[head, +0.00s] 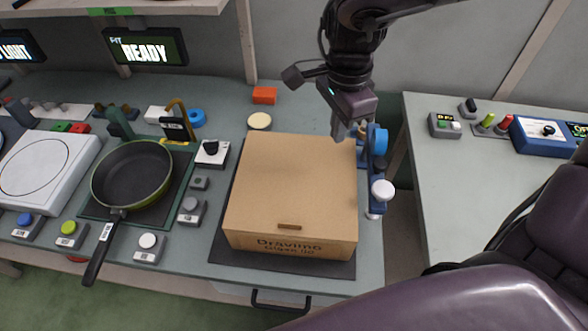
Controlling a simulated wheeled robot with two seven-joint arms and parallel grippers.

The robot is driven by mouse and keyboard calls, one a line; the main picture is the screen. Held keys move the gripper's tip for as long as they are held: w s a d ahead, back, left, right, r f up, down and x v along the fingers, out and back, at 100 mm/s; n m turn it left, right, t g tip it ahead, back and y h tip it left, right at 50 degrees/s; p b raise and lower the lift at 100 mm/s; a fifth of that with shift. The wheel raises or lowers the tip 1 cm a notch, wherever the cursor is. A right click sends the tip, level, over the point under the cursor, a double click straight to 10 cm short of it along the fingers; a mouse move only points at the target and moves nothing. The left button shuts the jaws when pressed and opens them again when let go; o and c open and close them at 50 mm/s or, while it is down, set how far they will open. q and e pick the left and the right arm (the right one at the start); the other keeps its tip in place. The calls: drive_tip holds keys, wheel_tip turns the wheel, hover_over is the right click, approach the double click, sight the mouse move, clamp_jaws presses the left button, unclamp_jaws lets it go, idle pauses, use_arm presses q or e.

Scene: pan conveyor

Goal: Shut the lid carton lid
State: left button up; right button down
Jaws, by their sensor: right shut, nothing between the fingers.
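The brown lid carton (292,248) stands on a dark mat (282,266) near the front edge of the table. Its lid (290,180) lies flat over the top and looks shut, with a small brown tab (289,226) near the front edge. Printed lettering shows on the front wall. My right gripper (347,134) is shut and empty, pointing down by the carton's far right corner. I cannot tell whether its fingertips touch the lid or carton. My left gripper is not in view.
A blue and grey device with a white knob (382,190) stands close along the carton's right side. A black pan (131,174), a white knob box (212,153) and several button boxes are to the left. An orange block (264,95) and a cream disc (259,121) lie behind.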

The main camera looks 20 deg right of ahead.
sight(332, 168)
drive_tip(key=shift+f+b, duration=3.1)
drive_tip(key=shift+f, duration=0.65)
idle(1.3)
idle(0.4)
wheel_tip(332, 168, up, 8)
drive_tip(key=p, duration=0.6)
idle(0.5)
